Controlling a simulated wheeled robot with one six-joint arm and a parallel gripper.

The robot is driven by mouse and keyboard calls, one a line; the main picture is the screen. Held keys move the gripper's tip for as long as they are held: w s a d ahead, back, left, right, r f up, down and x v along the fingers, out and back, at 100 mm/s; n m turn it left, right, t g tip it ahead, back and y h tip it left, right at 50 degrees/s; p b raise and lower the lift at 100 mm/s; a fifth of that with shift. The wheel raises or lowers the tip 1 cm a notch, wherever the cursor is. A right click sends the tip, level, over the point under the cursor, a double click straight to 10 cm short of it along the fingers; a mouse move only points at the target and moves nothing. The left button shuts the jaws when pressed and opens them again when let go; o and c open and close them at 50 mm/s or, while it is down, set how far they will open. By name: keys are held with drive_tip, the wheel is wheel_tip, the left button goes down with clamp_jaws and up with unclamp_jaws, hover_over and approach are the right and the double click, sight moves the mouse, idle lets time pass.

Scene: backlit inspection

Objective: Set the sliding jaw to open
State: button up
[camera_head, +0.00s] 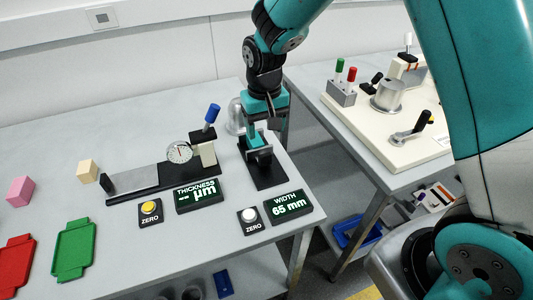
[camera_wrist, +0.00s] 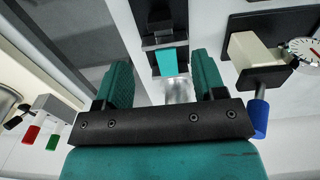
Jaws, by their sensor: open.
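The width gauge stands on a black base plate (camera_head: 268,178) near the right end of the grey table. In the wrist view, its dark upper part (camera_wrist: 153,18) and a bright cyan block (camera_wrist: 173,60) lie ahead of my fingers; I cannot tell for certain which part is the sliding jaw.
A thickness gauge with a dial (camera_head: 179,152) and a blue-handled lever (camera_head: 211,114) stands left of my gripper. A clear dome (camera_head: 235,117) stands close behind. Zero buttons (camera_head: 249,215) and the thickness display (camera_head: 199,195) are in front. A gap separates the second table (camera_head: 350,140).

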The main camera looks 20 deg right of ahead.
sight(265, 155)
wheel_tip(265, 155, down, 10)
drive_tip(key=shift+f+p, duration=0.25)
drive_tip(key=shift+p, duration=0.35)
